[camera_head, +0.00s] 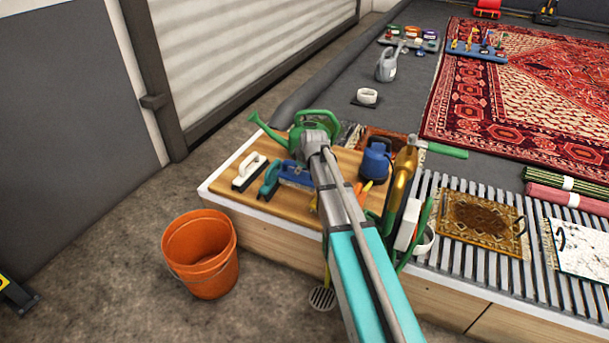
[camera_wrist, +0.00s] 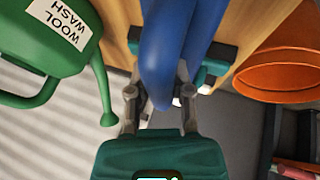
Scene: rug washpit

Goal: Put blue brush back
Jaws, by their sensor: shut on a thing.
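A blue brush (camera_head: 296,172) is at the bench's left part in the head view, partly behind my arm. In the wrist view, my gripper (camera_wrist: 160,94) is shut on its blue handle (camera_wrist: 172,48), which fills the space between the fingers. The fingers are hidden behind my wrist in the head view. I cannot tell whether the brush touches the board. A teal brush (camera_head: 269,179) lies just left of it. A white brush (camera_head: 249,170) lies farther left.
A green watering can (camera_head: 288,132) stands close behind, labelled WOOL WASH in the wrist view (camera_wrist: 60,32). An orange bucket (camera_head: 203,256) stands on the floor. A slatted rack (camera_head: 466,265) holds small rugs.

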